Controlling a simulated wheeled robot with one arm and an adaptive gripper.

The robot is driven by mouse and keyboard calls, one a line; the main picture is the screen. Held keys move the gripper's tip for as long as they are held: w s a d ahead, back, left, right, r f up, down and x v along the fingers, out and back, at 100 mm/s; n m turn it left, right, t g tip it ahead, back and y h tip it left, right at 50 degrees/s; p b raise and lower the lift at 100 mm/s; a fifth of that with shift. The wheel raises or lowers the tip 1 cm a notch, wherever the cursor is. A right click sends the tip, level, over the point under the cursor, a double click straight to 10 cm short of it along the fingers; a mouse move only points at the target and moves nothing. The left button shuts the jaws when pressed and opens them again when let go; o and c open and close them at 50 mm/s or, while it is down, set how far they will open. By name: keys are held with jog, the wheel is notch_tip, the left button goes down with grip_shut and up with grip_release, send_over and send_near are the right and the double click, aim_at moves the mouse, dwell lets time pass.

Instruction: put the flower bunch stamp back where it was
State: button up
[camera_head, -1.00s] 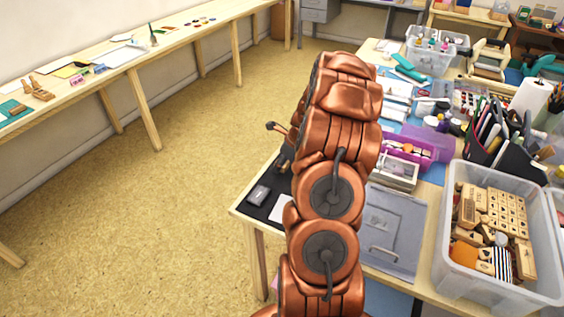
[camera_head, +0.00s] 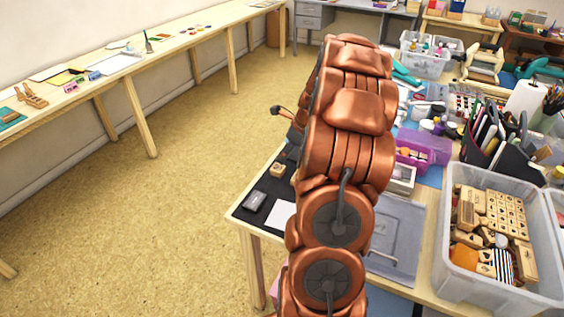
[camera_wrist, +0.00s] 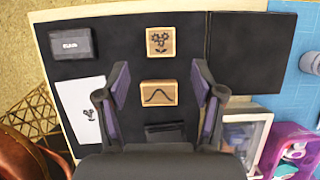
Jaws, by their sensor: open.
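The flower bunch stamp (camera_wrist: 160,42), a light wooden block with a dark flower picture on its upward face, lies on the black mat (camera_wrist: 185,60) at the top middle of the wrist view. It also shows in the head view (camera_head: 277,170), left of my arm. My gripper (camera_wrist: 160,84) is open and empty above the mat, its fingers spread below the flower stamp in the wrist picture and apart from it. A second wooden stamp with a curve picture (camera_wrist: 158,93) lies between the fingers in the picture. My arm hides most of the gripper in the head view.
A dark inkpad (camera_wrist: 71,44) lies left of the flower stamp, and a white card with a flower print (camera_wrist: 82,105) lies below it. A dark item (camera_wrist: 165,130) is partly hidden near the gripper. A clear bin of stamps (camera_head: 445,245) stands right of my arm.

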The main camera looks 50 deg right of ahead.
jog(key=s+a+r+n+g, duration=0.1)
jog(key=s+a+r+n, duration=0.15)
jog(key=a+n, duration=0.45)
jog(key=s+a+r+n+g, duration=0.1)
jog(key=s+a+r+n, duration=0.2)
jog(key=a, duration=0.8)
jog(key=s+a+r+n+g, duration=0.1)
jog(key=a+r+n, duration=0.2)
jog(key=a+n, duration=0.45)
jog(key=s+a+n+g, duration=0.1)
jog(key=s+a+n, duration=0.5)
jog(key=s, duration=0.4)
jog(key=s+a+n+g+h, duration=0.1)
jog(key=s+a+n+g, duration=0.1)
jog(key=s+a+n, duration=0.5)
jog(key=s+n, duration=0.2)
jog(key=s, duration=0.1)
jog(key=shift+s, duration=0.15)
notch_tip(320, 180, up, 4)
jog(key=p, duration=0.4)
jog(key=shift+r, duration=0.15)
jog(key=shift+f, duration=0.2)
